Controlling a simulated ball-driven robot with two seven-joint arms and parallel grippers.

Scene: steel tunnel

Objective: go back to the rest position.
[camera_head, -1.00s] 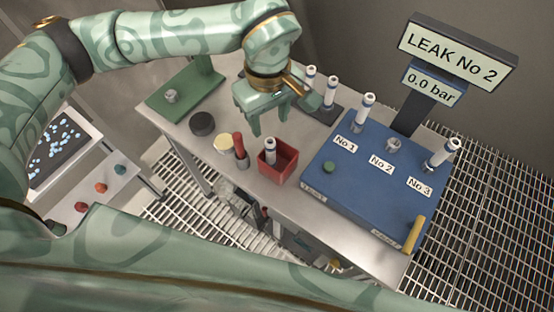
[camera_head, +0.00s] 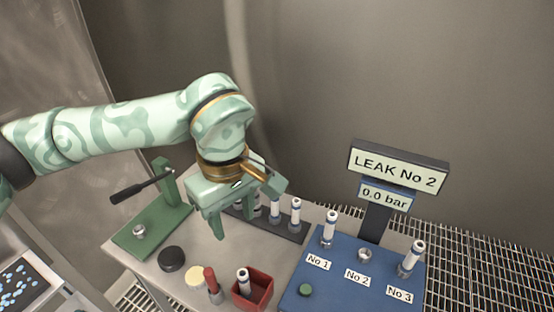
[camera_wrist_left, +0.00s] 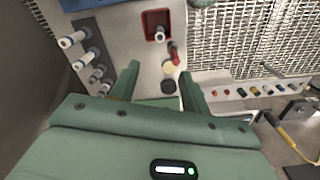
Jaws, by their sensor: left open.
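My left gripper (camera_head: 236,226) is open and empty above the steel table, in front of a dark rack (camera_head: 290,233) of white cartridges. In the left wrist view its two green fingers (camera_wrist_left: 160,82) stand apart with nothing between them. My right gripper is not in view. The blue test block (camera_head: 335,296) holds a white cartridge at No 1 (camera_head: 329,229) and another at No 3 (camera_head: 411,258). The No 2 port (camera_head: 364,256) has no cartridge. The display (camera_head: 398,170) reads LEAK No 2 and 0.0 bar.
A red box (camera_head: 262,291) with one cartridge stands at the front of the table. Beside it are a red-handled tool (camera_head: 211,284), a cream disc (camera_head: 195,276) and a black disc (camera_head: 171,259). A green lever press (camera_head: 150,237) stands at left. Open space lies above the table.

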